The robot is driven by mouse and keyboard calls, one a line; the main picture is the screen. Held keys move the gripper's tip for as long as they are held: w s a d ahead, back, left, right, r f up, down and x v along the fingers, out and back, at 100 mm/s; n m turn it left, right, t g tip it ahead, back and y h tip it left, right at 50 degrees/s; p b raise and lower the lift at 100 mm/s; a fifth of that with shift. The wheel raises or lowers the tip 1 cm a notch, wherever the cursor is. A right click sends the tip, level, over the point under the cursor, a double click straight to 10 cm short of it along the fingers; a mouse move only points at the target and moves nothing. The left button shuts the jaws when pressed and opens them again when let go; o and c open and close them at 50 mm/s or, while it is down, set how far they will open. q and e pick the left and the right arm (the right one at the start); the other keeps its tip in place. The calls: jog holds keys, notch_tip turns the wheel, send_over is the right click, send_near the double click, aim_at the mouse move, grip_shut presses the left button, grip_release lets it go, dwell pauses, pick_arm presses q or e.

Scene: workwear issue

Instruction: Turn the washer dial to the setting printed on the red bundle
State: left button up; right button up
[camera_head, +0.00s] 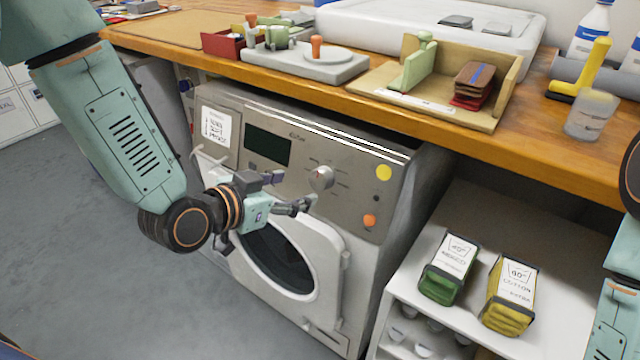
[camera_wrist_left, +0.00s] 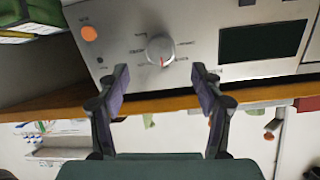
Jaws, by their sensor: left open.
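The washer dial (camera_head: 320,178) is a round silver knob on the grey control panel. It also shows in the left wrist view (camera_wrist_left: 160,49), with a red mark on its rim and small print around it, too small to read. My left gripper (camera_head: 293,191) is open in front of the panel, its fingers pointing at the dial; in the left wrist view (camera_wrist_left: 160,75) the dial lies between and beyond the fingertips, apparently untouched. A green bundle (camera_head: 441,287) and a yellow bundle (camera_head: 507,313) with white labels lie on the white shelf. I see no red labelled bundle. My right gripper is out of view.
The washer (camera_head: 367,210) stands under the wooden worktop (camera_head: 420,125), its round door below the panel. A wooden tray (camera_head: 510,90) and a clear cup (camera_head: 591,115) are on the worktop.

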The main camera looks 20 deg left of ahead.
aim_at(316, 180)
pick_arm(q)
jog(key=shift+m, duration=0.3)
jog(key=b+x, duration=0.2)
jog(key=x, duration=0.4)
jog(key=shift+w, duration=0.35)
jog(key=shift+w+d+f+b, duration=0.15)
jog(key=shift+w+d+b, duration=0.25)
jog(key=shift+w, duration=0.15)
jog(key=shift+a, duration=0.1)
jog(key=shift+c, duration=0.2)
jog(key=c, duration=1.1)
